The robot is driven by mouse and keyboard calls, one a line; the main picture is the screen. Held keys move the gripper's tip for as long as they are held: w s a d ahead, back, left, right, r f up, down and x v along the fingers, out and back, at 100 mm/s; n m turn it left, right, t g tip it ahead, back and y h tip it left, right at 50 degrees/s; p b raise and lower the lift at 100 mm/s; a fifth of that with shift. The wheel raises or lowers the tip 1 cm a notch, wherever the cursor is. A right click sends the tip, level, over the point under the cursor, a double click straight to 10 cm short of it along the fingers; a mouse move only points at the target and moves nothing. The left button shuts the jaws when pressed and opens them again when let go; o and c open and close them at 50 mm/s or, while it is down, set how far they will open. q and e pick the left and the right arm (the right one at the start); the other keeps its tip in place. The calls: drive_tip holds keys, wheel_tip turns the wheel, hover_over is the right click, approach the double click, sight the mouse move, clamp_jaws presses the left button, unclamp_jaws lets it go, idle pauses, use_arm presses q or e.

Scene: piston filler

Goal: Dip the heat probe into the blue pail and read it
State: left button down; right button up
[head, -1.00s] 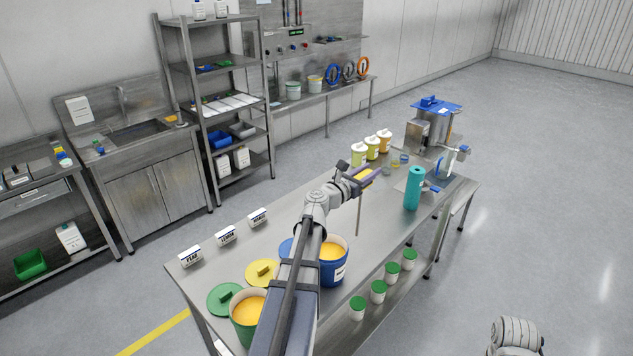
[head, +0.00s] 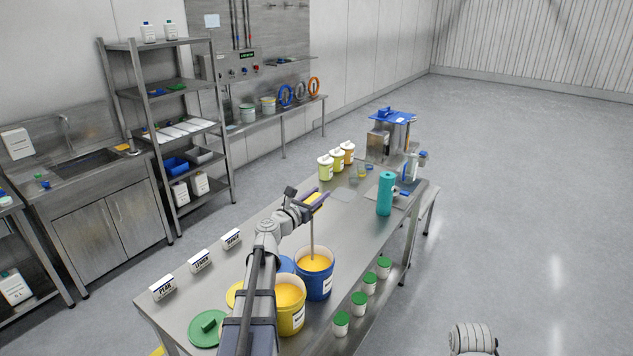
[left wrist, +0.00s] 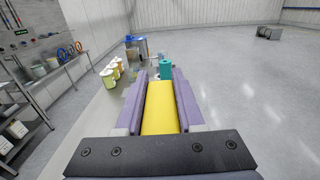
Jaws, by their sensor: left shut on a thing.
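My left gripper (head: 316,199) is shut on the yellow handle of the heat probe (head: 311,236). The yellow handle also shows between the purple fingers in the left wrist view (left wrist: 160,108). The probe's thin grey stem hangs upright over the blue pail (head: 316,288), and its lower end meets the orange-yellow contents inside the rim. I cannot tell how deep the tip is. The pail stands open on the steel table, with a white label on its side. No reading on the probe can be made out. My right gripper is out of view.
A yellow pail (head: 291,319) stands beside the blue one, partly behind my left arm. A green lid (head: 207,328) lies nearby. Name signs (head: 200,261) line the left edge. A teal cylinder (head: 385,194) and several jars (head: 338,159) stand farther back. Green-lidded tubs sit on the lower shelf.

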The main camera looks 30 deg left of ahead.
sight(312, 231)
use_arm(q)
drive_tip(key=r+p, duration=0.2)
drive_tip(key=r, duration=0.1)
drive_tip(key=r+p, duration=0.1)
drive_tip(key=shift+w+d+r, duration=0.1)
drive_tip(key=shift+w+r, duration=0.25)
drive_tip(key=shift+w, duration=0.05)
wheel_tip(312, 231, down, 14)
drive_tip(key=b, duration=1.3)
drive_tip(key=shift+f+b, duration=0.2)
drive_tip(key=shift+b, duration=0.2)
drive_tip(key=shift+r, duration=0.1)
idle(3.4)
